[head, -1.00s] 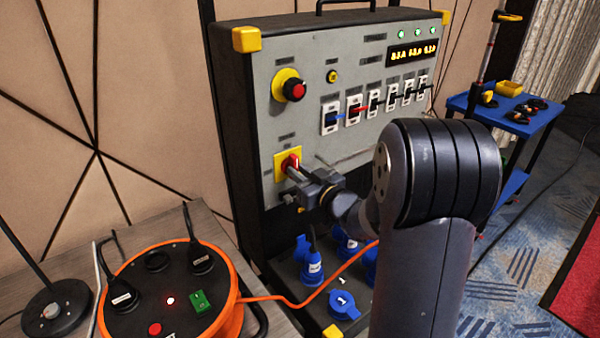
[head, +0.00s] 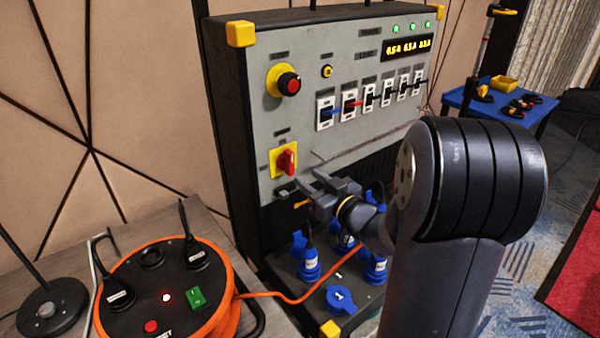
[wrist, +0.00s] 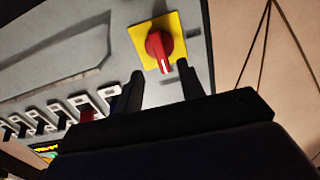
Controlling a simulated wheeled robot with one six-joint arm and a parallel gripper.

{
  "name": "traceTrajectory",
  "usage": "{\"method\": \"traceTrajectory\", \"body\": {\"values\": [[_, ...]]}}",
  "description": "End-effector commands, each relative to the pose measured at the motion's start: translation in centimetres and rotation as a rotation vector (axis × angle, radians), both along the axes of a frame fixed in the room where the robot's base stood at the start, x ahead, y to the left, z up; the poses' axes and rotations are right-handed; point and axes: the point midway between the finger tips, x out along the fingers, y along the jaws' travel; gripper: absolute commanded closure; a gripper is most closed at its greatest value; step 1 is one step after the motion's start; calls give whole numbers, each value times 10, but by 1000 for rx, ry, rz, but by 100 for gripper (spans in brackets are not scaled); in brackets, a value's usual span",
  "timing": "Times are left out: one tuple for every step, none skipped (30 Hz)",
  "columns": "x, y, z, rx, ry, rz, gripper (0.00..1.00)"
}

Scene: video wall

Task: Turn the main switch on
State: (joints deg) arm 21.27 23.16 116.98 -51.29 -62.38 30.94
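The main switch (head: 285,160) is a red rotary handle on a yellow plate, low on the left of the grey panel. It also shows in the wrist view (wrist: 160,45), just beyond my fingertips. In the head view its handle stands close to upright. My gripper (head: 307,183) is below and right of the switch, with its two fingers apart and nothing between them. In the wrist view my gripper (wrist: 160,75) has a clear gap between the fingers, and the handle lies ahead of that gap, apart from both fingers.
A red and yellow emergency stop button (head: 288,84) sits above the switch. A row of breakers (head: 370,98) and a lit display (head: 408,48) are to the right. Blue sockets (head: 340,298) with plugs are below. An orange cable reel (head: 220,325) stands at left.

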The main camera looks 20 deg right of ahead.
Motion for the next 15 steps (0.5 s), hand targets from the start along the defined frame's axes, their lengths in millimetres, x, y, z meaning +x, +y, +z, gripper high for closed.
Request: {"method": "traceTrajectory", "body": {"values": [[-10,-6,0,-1,-1,-5,63],[-15,-7,0,-1,-1,-4,63],[-21,-10,0,0,0,-5,63],[-25,-11,0,-1,0,-4,63],[-28,-13,0,-1,-1,-4,63],[-32,-14,0,-1,-1,-3,63],[-34,-15,0,-1,0,-2,63],[-36,-16,0,-1,1,-2,63],[-39,-17,0,0,1,-2,63],[-40,-17,0,0,0,-2,63],[-41,-17,0,0,0,-1,63],[-41,-17,0,0,0,-1,63],[-42,-17,0,0,0,0,63],[-42,-17,0,0,0,0,63],[-42,-17,0,0,0,0,63]]}}
